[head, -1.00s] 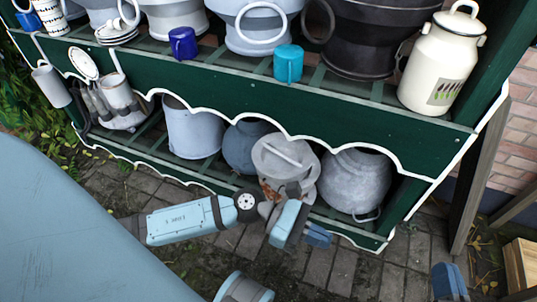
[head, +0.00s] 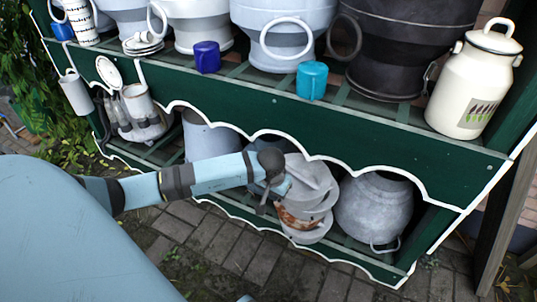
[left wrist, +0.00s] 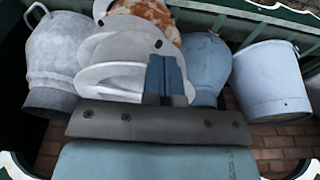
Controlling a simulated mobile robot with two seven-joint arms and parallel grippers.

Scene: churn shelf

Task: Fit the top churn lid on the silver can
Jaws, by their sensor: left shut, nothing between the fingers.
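A stack of churn lids (head: 308,200) stands on the lower shelf, with a grey lid on top and a rusty one lower down. In the left wrist view the grey top lid (left wrist: 108,82) is seen close up, with the rusty lid (left wrist: 150,14) beyond it. A silver-grey can (head: 376,212) stands just right of the stack; it also shows at the left of the left wrist view (left wrist: 60,50). My left gripper (head: 272,190) is shut and empty at the stack's left side, its fingers (left wrist: 168,80) over the lid's edge; contact cannot be told. My right gripper is out of view.
The green shelf's scalloped board (head: 265,112) hangs above the lower shelf opening. Blue-grey cans (head: 205,140) stand left of the stack. The upper shelf holds churns, a blue mug (head: 207,57), a teal mug (head: 312,80) and a cream can (head: 478,85). Paving in front is clear.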

